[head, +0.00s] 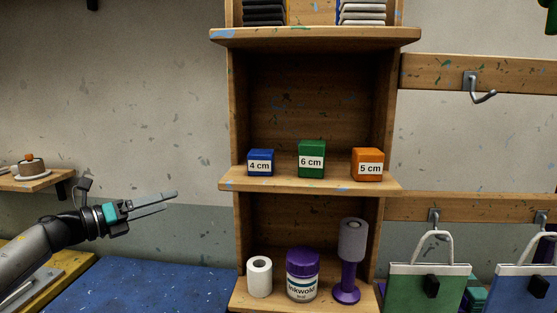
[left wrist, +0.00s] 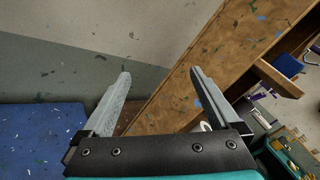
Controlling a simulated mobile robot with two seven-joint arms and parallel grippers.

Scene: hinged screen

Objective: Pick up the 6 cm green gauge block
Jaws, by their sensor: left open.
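The green 6 cm gauge block (head: 311,159) stands upright on the middle shelf (head: 310,184) of the wooden shelf unit, its white label facing me. The blue 4 cm block (head: 261,162) stands to its left and the orange 5 cm block (head: 367,165) to its right, with gaps between them. My left gripper (head: 170,201) is open and empty, left of the shelf unit and a little lower than the middle shelf. In the left wrist view, its two fingers (left wrist: 160,85) are apart with nothing between them. My right gripper is not in view.
Below the blocks stand a white roll (head: 259,277), a purple-lidded jar (head: 302,274) and a purple stand with a grey roll (head: 352,245). The shelf unit's side wall (left wrist: 205,65) is near my left gripper. Bags (head: 430,285) hang at right. A blue surface (head: 150,290) lies below.

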